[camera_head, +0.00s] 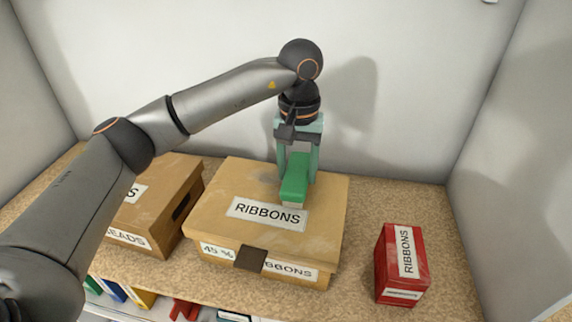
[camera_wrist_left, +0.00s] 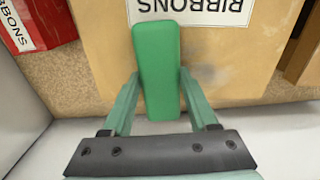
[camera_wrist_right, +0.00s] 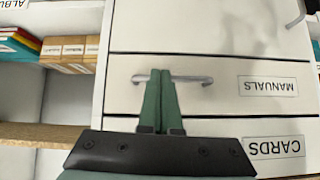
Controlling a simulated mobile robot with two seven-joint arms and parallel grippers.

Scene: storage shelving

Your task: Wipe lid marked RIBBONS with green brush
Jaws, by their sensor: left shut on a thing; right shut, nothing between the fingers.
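The cardboard box marked RIBBONS (camera_head: 215,205) stands in the middle of the shelf top, its lid (camera_wrist_left: 235,65) showing a white label and greyish dusty smudges. My left gripper (camera_head: 297,170) is above the back right part of the lid, shut on the green brush (camera_head: 295,178). The brush also shows between the fingers in the left wrist view (camera_wrist_left: 158,75). Its front end is at the label's upper right edge. I cannot tell for sure whether its underside touches the lid. My right gripper (camera_wrist_right: 158,100) is shut and empty, in front of drawers.
A second cardboard box (camera_head: 165,195) marked in part EADS stands close to the left. A red box (camera_head: 402,262) also marked RIBBONS stands to the right. Walls close the back and sides. Drawers marked MANUALS (camera_wrist_right: 268,86) and CARDS (camera_wrist_right: 275,147) show in the right wrist view.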

